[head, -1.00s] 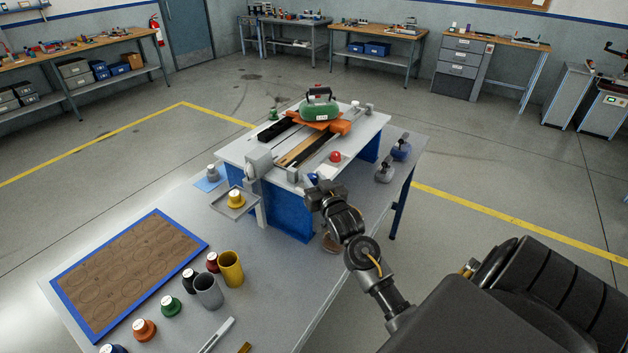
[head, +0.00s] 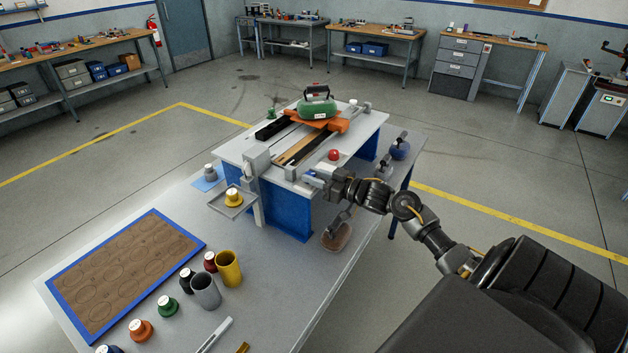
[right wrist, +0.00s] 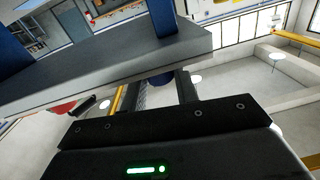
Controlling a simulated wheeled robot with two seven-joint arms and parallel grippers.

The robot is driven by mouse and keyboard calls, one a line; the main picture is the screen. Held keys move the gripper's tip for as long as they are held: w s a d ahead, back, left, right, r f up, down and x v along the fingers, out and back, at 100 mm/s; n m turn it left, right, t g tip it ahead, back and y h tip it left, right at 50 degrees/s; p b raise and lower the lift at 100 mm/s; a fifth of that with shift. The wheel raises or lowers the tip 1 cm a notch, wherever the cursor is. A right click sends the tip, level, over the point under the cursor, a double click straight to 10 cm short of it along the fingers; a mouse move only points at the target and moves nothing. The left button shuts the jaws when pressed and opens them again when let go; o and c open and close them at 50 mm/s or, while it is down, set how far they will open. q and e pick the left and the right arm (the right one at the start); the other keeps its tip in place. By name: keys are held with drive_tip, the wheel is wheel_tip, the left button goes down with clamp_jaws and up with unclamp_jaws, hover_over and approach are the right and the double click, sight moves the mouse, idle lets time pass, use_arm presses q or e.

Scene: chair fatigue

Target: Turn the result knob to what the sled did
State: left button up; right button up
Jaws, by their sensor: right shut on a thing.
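The result knob (head: 311,173) is a small blue knob at the front right corner of the white-topped test rig (head: 229,149). My right gripper (head: 317,178) reaches it from the right and is shut on it. The right wrist view shows the dark blue knob (right wrist: 160,79) between the two fingers, partly hidden by them. Where the knob points cannot be read. The sled (head: 325,125) is orange, carries a green weight (head: 317,108) with a dark handle, and sits at the far end of the rails. My left gripper is not in view.
A red button (head: 334,155) is close behind the knob. Cups and several coloured weights stand at the front near a blue-framed board (head: 150,222).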

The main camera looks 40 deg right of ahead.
drive_tip(key=shift+d+n+g+y+b, duration=0.15)
drive_tip(key=shift+n+g+y+b, duration=0.55)
drive_tip(key=shift+y, duration=0.4)
drive_tip(key=o, duration=1)
drive_tip(key=shift+w, duration=0.1)
drive_tip(key=shift+s+d+f, duration=0.1)
drive_tip(key=shift+s+f, duration=0.05)
drive_tip(key=shift+s, duration=0.15)
drive_tip(key=b+v, duration=0.3)
drive_tip(key=v, duration=0.7)
drive_tip(key=shift+d, duration=0.1)
